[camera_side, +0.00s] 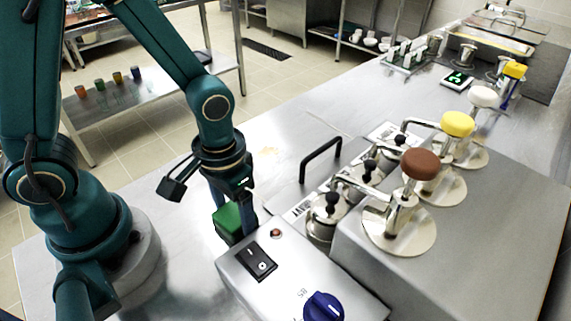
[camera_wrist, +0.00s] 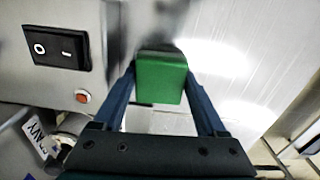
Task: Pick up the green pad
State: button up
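The green pad (camera_side: 228,223) is a small block beside the left side of the steel control box. In the wrist view the pad (camera_wrist: 160,78) lies between the far ends of the two blue fingers. My gripper (camera_side: 232,208) points down at the pad, with a finger on either side of it; it also shows in the wrist view (camera_wrist: 160,72). The fingers are spread about the pad's width. I cannot tell whether they press on it. A finger covers part of the pad in the side view.
The control box (camera_side: 300,270) with a black switch (camera_side: 260,261) and blue knob (camera_side: 323,307) stands close right of my gripper. Behind it are a black handle (camera_side: 320,157) and steel pumps with brown (camera_side: 420,164) and yellow tops. Bare counter lies to the left.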

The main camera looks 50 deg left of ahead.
aim_at(235, 213)
jog(key=c, duration=0.5)
jog(key=shift+r, duration=0.1)
jog(key=shift+r, duration=0.8)
notch_tip(235, 213, up, 2)
jog(key=shift+w+r, duration=0.1)
jog(key=shift+r, duration=0.05)
jog(key=s+a+r, duration=0.1)
jog(key=a+r, duration=0.6)
jog(key=a, duration=0.4)
jog(key=shift+s+a, duration=0.3)
